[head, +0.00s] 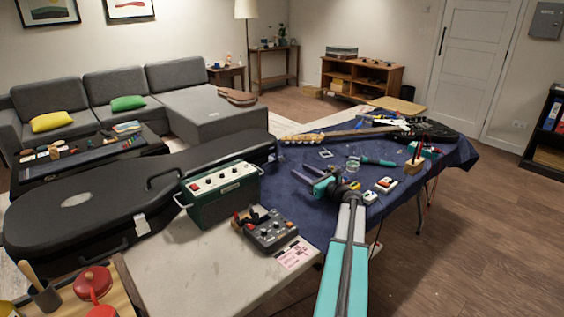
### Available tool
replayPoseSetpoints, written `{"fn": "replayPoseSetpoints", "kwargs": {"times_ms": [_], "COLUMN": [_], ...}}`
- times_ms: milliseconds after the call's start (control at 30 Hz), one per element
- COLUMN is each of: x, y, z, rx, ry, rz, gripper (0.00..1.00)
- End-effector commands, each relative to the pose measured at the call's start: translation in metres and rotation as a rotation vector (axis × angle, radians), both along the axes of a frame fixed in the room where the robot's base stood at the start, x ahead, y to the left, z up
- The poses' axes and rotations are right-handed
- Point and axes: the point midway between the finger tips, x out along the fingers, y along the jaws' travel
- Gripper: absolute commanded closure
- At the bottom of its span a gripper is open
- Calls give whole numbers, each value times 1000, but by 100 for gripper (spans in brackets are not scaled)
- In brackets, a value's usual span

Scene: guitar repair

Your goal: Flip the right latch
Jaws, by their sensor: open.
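A long black guitar case (60,210) lies shut on the table at the left. Handles show on its near side and near its middle, and a white tag (141,222) hangs on its near side. I cannot make out the right latch at this size. Part of the case is hidden behind the green amplifier (222,195). My gripper (312,181) is open and empty, over the dark blue cloth.
A grey pedal box (270,230) with knobs and a pink card (295,254) sit in front of the amplifier. The blue cloth (300,215) holds an electric guitar (430,131), tools and small boxes at the right. Bare table shows at the front middle.

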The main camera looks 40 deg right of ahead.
Motion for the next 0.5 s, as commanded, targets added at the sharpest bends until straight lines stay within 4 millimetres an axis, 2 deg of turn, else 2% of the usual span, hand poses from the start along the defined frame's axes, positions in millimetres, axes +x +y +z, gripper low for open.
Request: {"fn": "replayPoseSetpoints", "kwargs": {"times_ms": [500], "x": [70], "y": [-6], "z": [0], "rx": [-1], "ry": [0], "rz": [1], "gripper": [56]}}
